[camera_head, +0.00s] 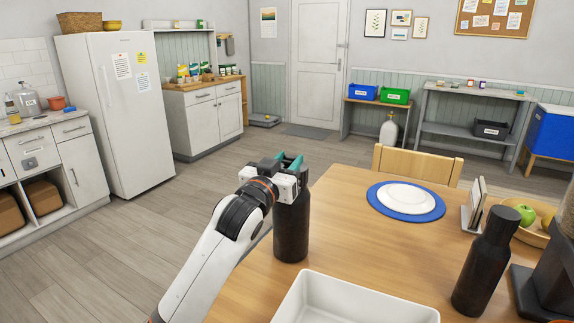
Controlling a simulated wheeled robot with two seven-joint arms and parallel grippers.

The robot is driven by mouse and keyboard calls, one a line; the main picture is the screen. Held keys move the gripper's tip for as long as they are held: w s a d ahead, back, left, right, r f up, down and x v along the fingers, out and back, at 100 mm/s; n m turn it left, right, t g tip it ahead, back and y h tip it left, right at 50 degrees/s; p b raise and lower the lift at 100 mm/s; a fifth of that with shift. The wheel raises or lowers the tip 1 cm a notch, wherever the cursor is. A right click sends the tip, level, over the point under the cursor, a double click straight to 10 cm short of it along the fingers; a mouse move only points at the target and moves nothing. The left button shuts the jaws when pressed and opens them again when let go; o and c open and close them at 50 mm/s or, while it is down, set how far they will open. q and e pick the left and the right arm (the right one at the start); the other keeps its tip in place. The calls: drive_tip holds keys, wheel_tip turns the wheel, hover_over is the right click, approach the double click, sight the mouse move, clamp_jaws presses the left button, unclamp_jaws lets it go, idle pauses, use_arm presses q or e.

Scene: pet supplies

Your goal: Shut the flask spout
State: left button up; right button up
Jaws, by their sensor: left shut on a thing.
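A dark flask (291,232) stands upright at the left edge of the wooden table. My left gripper (290,163), with teal fingertips, is at the top of this flask and is shut on it. The gripper body hides the flask's neck and spout, so I cannot tell whether the spout is open or shut. A second dark flask-like bottle (482,268) with a narrower top stands upright on the right of the table, apart from the gripper. My right gripper is out of view.
A white tray (292,308) lies at the table's front. A white plate (405,197) on a blue mat (376,203) is farther back. A bowl (526,237) with a green apple, a small stand (472,212) and a dark appliance (525,290) crowd the right. The table's middle is clear.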

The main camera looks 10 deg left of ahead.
use_arm(q)
drive_tip(key=o, duration=0.7)
drive_tip(key=b+v, duration=0.1)
drive_tip(key=v, duration=1.1)
drive_tip(key=shift+b, duration=0.3)
